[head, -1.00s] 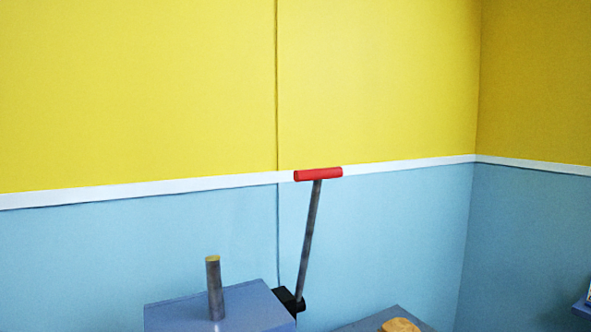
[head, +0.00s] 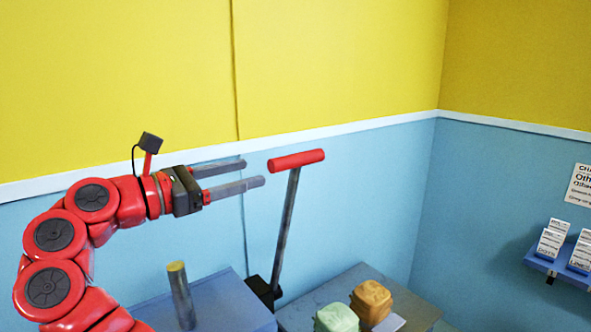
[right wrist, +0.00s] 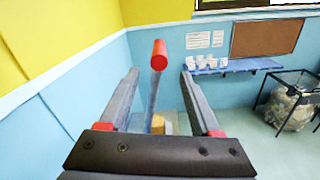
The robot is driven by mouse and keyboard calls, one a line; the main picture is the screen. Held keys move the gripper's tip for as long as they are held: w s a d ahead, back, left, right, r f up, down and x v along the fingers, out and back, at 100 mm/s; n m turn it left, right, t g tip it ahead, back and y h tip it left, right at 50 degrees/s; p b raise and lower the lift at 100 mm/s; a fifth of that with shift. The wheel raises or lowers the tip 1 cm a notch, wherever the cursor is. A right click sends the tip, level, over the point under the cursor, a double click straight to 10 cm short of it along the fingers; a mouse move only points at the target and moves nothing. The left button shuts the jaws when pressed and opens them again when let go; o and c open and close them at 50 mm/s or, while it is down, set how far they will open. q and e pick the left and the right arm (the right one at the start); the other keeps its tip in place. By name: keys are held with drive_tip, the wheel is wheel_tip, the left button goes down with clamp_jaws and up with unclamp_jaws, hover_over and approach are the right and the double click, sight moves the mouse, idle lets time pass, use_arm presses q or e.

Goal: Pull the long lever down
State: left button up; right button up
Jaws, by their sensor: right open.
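The long lever is a grey metal rod (head: 285,225) with a red crossbar handle (head: 297,161) on top. It stands up, tilted slightly, from a black pivot at the side of a blue box. My right gripper (head: 255,173) is open and empty, just left of the red handle, with its fingers pointing at it. In the right wrist view the red handle (right wrist: 159,56) shows end-on between and beyond the two fingertips (right wrist: 160,70), apart from both. My left gripper is not in view.
A short grey post with a yellow top (head: 180,295) stands on the blue box (head: 232,298) below my right arm. A grey surface (head: 335,290) holds an orange block (head: 371,300) and a green block (head: 336,318). A blue shelf (head: 560,265) is on the right wall.

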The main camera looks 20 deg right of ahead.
sight(297, 161)
drive_tip(key=p+x, duration=0.1)
drive_tip(key=x, duration=1)
drive_tip(key=shift+x, duration=0.75)
drive_tip(key=shift+w+f, duration=0.1)
clamp_jaws()
